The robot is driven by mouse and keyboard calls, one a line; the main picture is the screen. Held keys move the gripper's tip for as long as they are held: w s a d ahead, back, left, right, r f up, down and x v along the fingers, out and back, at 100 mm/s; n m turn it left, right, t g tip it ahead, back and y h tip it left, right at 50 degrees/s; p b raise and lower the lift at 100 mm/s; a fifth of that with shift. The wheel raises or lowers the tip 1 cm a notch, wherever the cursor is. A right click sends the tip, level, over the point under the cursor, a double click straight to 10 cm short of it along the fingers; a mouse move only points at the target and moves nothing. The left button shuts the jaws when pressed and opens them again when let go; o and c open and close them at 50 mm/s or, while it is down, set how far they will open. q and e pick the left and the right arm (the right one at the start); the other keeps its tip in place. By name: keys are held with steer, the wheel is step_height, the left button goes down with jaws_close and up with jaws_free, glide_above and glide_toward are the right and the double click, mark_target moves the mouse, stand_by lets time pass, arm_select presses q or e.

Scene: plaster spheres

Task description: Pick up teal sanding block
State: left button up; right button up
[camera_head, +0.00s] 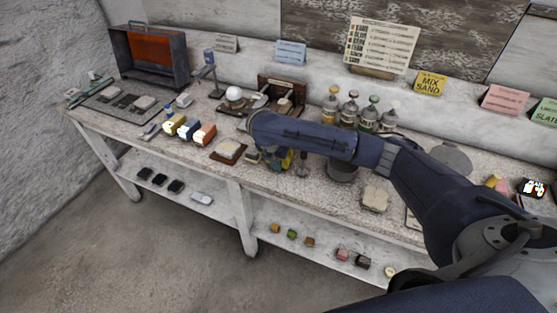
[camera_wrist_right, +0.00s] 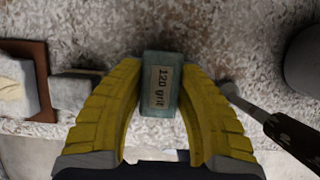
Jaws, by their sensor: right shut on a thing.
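The teal sanding block (camera_wrist_right: 161,98), with a beige "120 grit" label, is between the yellow fingers of my right gripper (camera_wrist_right: 160,70) in the right wrist view. The fingers are shut on its two sides. In the head view my right gripper (camera_head: 278,160) is low at the front part of the workbench, below my dark blue arm, which hides much of that spot. I cannot make out the block clearly there, or tell whether it touches the bench. My left gripper is not in view.
In the right wrist view a grey-green block (camera_wrist_right: 76,86) and a brown tray (camera_wrist_right: 42,80) lie left. A dark-handled tool (camera_wrist_right: 290,130) and a grey round container (camera_wrist_right: 306,62) are right. Several stoppered bottles (camera_head: 350,108) stand behind my arm on the bench (camera_head: 215,112).

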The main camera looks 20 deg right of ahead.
steer(key=shift+r, duration=0.1)
step_height(320, 180, up, 20)
stand_by(0.9)
steer(key=o, duration=0.6)
steer(key=shift+c, duration=0.2)
steer(key=c, duration=0.6)
steer(key=o, duration=0.7)
steer(key=shift+c, duration=0.2)
jaws_close()
